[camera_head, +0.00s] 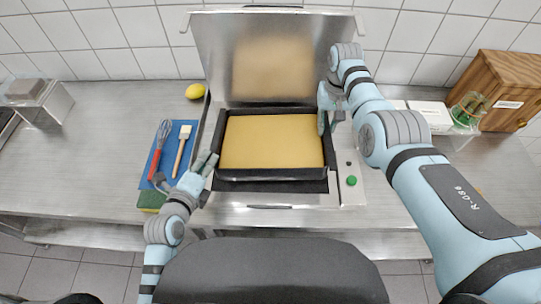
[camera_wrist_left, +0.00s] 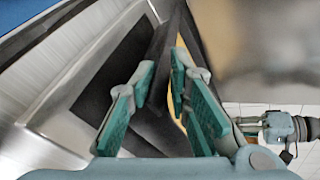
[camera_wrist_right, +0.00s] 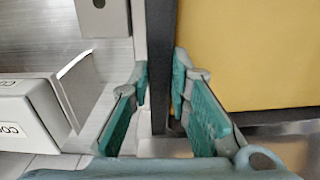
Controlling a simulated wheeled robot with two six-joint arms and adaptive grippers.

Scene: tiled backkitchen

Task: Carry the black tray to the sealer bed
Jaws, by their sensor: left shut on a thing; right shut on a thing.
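The black tray (camera_head: 270,173), with a flat yellow filling (camera_head: 270,142), is at the steel sealer, in front of its raised lid (camera_head: 222,50). The tray covers most of the sealer bed, and I cannot tell whether it rests on it. My left gripper (camera_head: 209,163) is shut on the tray's left wall; this wall also shows between the fingers in the left wrist view (camera_wrist_left: 166,50). My right gripper (camera_head: 326,118) is shut on the right wall, which shows between the fingers in the right wrist view (camera_wrist_right: 161,60).
A blue mat (camera_head: 186,133) with a whisk (camera_head: 158,145) and brush (camera_head: 181,146) lies left of the sealer, with a sponge (camera_head: 151,200) nearby. A lemon (camera_head: 195,91) lies behind. A green button (camera_head: 351,181) is on the sealer's right. A wooden cabinet (camera_head: 500,85) stands far right.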

